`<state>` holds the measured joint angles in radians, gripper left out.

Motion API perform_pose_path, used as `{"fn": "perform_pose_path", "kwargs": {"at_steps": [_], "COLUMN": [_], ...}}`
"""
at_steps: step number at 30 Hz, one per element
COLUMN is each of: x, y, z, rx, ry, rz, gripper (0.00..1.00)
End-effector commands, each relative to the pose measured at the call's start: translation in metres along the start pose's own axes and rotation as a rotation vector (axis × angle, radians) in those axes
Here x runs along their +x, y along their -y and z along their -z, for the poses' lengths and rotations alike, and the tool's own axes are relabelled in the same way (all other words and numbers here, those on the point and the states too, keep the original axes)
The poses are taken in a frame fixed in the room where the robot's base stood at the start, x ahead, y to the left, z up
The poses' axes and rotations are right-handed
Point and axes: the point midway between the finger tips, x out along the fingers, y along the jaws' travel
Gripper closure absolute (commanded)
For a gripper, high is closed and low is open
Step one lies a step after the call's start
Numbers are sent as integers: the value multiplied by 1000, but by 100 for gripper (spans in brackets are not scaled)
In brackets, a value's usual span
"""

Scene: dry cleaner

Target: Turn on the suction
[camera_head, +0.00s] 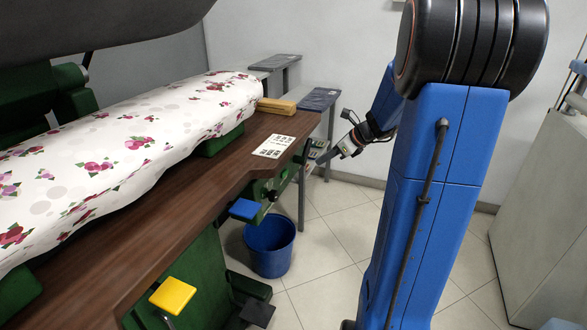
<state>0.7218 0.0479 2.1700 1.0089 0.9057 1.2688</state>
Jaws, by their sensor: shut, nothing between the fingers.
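A green pressing machine (190,262) stands at the left with a flowered white padded board (110,150) and a brown wooden table edge (205,188). On its front are a blue pad (244,209), a yellow pad (172,296) and a small black knob (272,195). No label shows which of them works the suction. My gripper (320,159) is small in the view, shut and empty. It points left, to the right of the machine's far end, and appears apart from the pads and knob.
A blue bucket (270,246) stands on the tiled floor beside the machine. A printed card (273,146) and a yellowish block (276,106) lie on the table. Small grey shelves (318,99) stand behind. A pale cabinet (548,215) is at the right. Tiled floor between is clear.

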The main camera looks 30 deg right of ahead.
Motion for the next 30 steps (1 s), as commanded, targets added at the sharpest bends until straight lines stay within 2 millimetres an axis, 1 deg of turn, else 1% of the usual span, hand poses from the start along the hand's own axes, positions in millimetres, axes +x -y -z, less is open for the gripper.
{"fn": "perform_pose_path", "kwargs": {"at_steps": [7, 11, 14, 28, 30], "x": [1, 10, 23, 105, 111], "y": [-1, -1, -1, -2, -2], "z": [0, 0, 0, 0, -10], "rx": [-2, -2, -3, -4, -5], "ry": [-1, 0, -2, -2, -1], "rz": [-1, -4, -4, -4, -3], "gripper": [100, 100, 100, 100, 100]}}
